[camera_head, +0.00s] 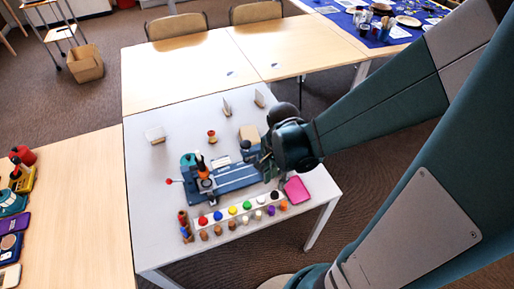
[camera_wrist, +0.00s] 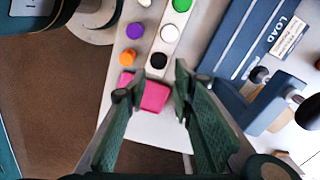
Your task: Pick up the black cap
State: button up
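The black cap (camera_head: 275,195) sits at the right end of a row of coloured caps on a white strip on the grey table. It also shows in the wrist view (camera_wrist: 159,61), beside a white cap and near the pink tray. In the head view my gripper (camera_head: 266,168) is above the right end of the blue fixture, a little behind the black cap. Its fingertips are hard to make out there.
A pink tray (camera_head: 298,190) lies right of the cap row, near the table edge. Purple (camera_wrist: 134,31) and orange (camera_wrist: 127,57) pieces stand close to the black cap. The blue fixture (camera_head: 235,178) lies behind the caps. The table's back left is mostly clear.

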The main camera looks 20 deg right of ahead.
aim_at(275, 194)
jog(key=shift+f, duration=0.2)
dwell(0.3)
jog(key=shift+f+b, duration=0.5)
jog(key=shift+f, duration=0.8)
jog(key=shift+s+f+b, duration=0.1)
jog(key=shift+f+b, duration=1)
jog(key=shift+f, duration=1.5)
jog(key=shift+c, duration=0.3)
jog(key=c, duration=0.3)
jog(key=shift+r, duration=0.2)
